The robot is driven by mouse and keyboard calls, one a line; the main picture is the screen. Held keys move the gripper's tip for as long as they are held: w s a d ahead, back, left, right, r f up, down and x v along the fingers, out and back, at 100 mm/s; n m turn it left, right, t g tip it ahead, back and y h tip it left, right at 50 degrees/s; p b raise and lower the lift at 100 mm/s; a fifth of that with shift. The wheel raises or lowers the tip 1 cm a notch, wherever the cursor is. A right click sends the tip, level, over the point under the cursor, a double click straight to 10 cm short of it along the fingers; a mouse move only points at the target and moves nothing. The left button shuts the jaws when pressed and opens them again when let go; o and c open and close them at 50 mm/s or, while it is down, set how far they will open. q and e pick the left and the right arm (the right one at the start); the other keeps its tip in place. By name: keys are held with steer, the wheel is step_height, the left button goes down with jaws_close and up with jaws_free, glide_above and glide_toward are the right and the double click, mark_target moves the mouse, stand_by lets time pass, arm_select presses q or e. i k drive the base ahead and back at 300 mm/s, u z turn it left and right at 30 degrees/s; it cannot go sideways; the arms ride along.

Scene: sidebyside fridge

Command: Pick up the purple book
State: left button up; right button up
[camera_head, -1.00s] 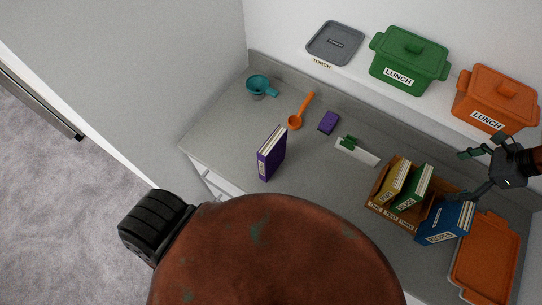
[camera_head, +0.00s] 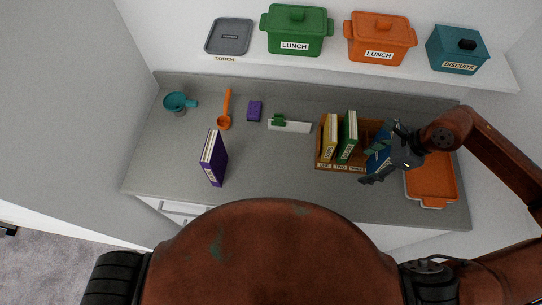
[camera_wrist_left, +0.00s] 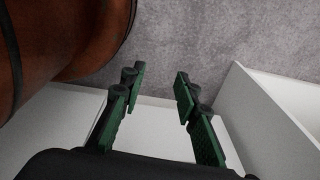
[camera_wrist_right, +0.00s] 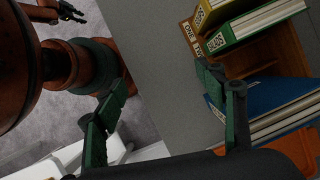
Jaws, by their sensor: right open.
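The purple book (camera_head: 214,158) stands upright on the grey counter, left of the middle in the head view, with nothing touching it. My right gripper (camera_head: 370,165) is open at the right, in front of the blue book (camera_head: 379,150) and well to the right of the purple book. In the right wrist view the fingers of my right gripper (camera_wrist_right: 160,120) are apart with nothing between them, and the blue book (camera_wrist_right: 270,105) lies beyond the right finger. My left gripper (camera_wrist_left: 158,110) is open and empty over the floor and white panels in the left wrist view; the head view does not show it.
A wooden book holder (camera_head: 340,166) holds a yellow book (camera_head: 329,138) and a green book (camera_head: 347,137). An orange tray (camera_head: 432,182) lies at right. A purple block (camera_head: 254,110), orange scoop (camera_head: 225,115) and teal cup (camera_head: 178,102) sit behind the purple book.

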mark_target(215, 158)
steer(key=k, duration=0.85)
steer(key=u, duration=1.85)
steer(key=i, duration=1.6)
steer(key=z, duration=1.5)
